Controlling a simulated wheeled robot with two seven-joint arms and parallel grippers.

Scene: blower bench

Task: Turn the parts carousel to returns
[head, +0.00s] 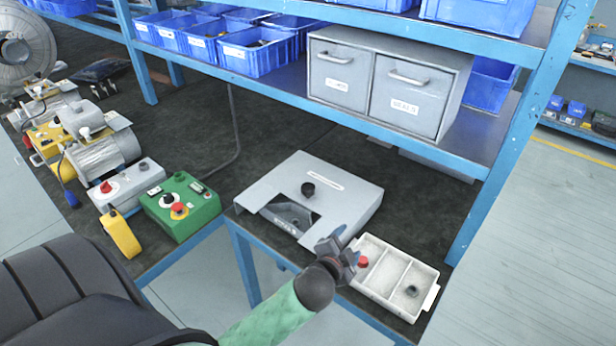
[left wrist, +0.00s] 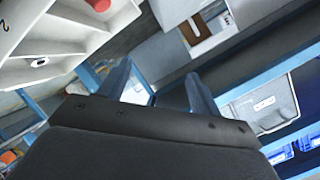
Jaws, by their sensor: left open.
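The parts carousel (head: 335,192) is a flat grey housing on the dark bench top. It has a black knob (head: 308,189) on top and a cut-out window at its front, showing a dark inner part with marks too small to read. A pale label lies beside the knob. The housing also seems to show in the left wrist view (left wrist: 222,40). My left gripper (head: 338,250) is open and empty, near the carousel's front right corner and beside the white tray. Its two fingers stand apart in the left wrist view (left wrist: 160,92). My right gripper is not in view.
A white compartment tray (head: 385,306) holds a red part (head: 362,262) and a dark ring (head: 411,291). A green control box (head: 182,207) stands left of the carousel. Grey drawers (head: 388,85) and blue bins (head: 258,52) sit on the shelf above. Dark bench behind the carousel is clear.

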